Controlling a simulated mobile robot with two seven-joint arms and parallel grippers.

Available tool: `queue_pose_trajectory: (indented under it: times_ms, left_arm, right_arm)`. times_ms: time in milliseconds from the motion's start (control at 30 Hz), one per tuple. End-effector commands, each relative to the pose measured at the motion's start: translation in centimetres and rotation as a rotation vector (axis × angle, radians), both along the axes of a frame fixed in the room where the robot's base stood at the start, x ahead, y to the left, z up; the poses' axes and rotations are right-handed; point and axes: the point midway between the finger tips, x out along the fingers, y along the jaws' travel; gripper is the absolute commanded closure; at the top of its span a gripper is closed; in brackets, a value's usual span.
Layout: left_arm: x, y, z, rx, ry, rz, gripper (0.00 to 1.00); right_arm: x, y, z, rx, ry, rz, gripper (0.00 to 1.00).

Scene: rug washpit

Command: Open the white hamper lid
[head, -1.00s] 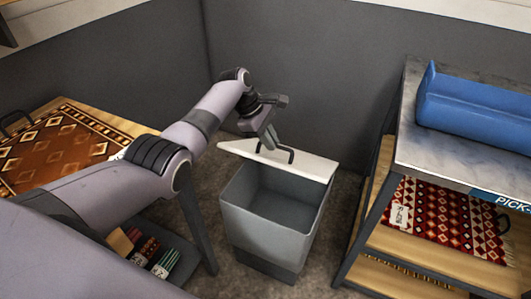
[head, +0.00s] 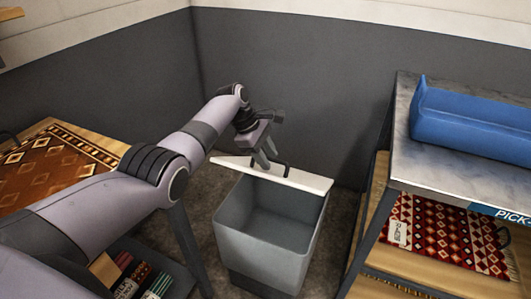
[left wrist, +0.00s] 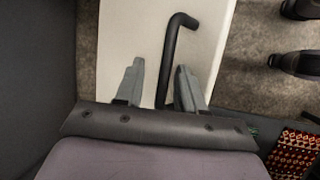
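The hamper (head: 265,247) is a grey open-topped bin on the floor, and its inside shows empty. Its white lid (head: 305,180) is raised along the far rim, so the hamper stands open. The lid has a dark bent handle (head: 286,169); in the left wrist view the handle (left wrist: 172,55) runs between my fingers, closer to the right one. My left gripper (head: 267,163) is at the lid, and in the left wrist view (left wrist: 159,72) its fingers are apart with gaps to the handle. My right gripper is in neither view.
A grey-topped shelf unit (head: 425,177) stands at the right, with a blue trough (head: 470,120) on top and a red patterned rug (head: 440,232) below. A table with a brown rug (head: 55,170) is at the left. Dark walls close in behind the hamper.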

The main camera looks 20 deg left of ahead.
Motion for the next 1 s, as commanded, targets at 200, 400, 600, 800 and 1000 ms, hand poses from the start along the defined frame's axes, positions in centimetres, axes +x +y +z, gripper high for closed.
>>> queue_pose_trajectory:
  times_ms: [200,400,600,800,1000]
  left_arm:
    - [0.1,0.1,0.5,0.0,-0.005,0.001,0.62]
    - [0.0,0.7,1.9,-0.001,-0.008,0.001,0.62]
    - [-0.4,1.7,4.5,0.001,-0.009,0.0,0.62]
    - [-0.8,2.6,6.4,0.001,-0.006,0.001,0.62]
    - [-1.0,2.8,6.9,0.001,-0.004,0.0,0.62]
  right_arm:
    - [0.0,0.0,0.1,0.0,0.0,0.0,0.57]
    - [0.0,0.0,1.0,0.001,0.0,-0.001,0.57]
    - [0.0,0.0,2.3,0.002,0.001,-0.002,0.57]
    - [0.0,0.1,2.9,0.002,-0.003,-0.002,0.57]
    - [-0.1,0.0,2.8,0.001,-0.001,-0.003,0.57]
